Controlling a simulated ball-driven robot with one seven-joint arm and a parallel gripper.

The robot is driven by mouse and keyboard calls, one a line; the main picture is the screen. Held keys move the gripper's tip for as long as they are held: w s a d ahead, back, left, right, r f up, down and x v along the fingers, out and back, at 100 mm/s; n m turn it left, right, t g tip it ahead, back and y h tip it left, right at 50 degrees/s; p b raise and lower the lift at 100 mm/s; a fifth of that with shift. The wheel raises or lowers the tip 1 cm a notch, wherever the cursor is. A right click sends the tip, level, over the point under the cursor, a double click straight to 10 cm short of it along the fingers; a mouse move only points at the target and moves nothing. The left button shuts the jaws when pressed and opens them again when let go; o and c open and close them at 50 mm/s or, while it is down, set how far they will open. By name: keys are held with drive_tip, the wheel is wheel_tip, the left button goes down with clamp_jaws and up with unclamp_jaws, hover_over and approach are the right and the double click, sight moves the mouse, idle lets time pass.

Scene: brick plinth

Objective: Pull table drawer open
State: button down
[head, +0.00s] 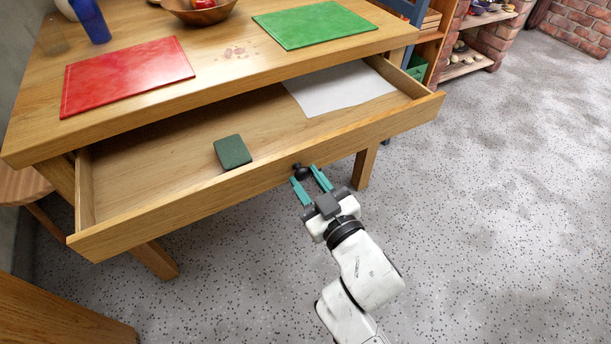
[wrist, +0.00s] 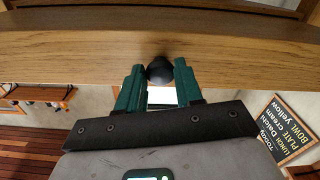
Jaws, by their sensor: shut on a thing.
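The table drawer (head: 186,190) is pulled well out from under the wooden table (head: 215,60). Its round dark knob (head: 299,169) is at the middle of the drawer front. My gripper (head: 309,176) has its two teal fingers on either side of the knob, shut on it. In the wrist view the knob (wrist: 159,70) sits between the fingertips, against the wooden drawer front (wrist: 100,42). Inside the drawer lie a dark green block (head: 232,151) and a white sheet of paper (head: 340,88).
On the tabletop are a red mat (head: 127,74), a green mat (head: 313,22), a wooden bowl (head: 200,10) and a blue cup (head: 90,20). A shelf (head: 468,66) stands at the back right. The speckled floor (head: 480,210) is clear at the right.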

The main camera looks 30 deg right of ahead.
drive_tip(key=c, duration=0.7)
unclamp_jaws()
drive_tip(key=shift+c, duration=0.2)
drive_tip(key=s+p, duration=0.1)
drive_tip(key=s, duration=1)
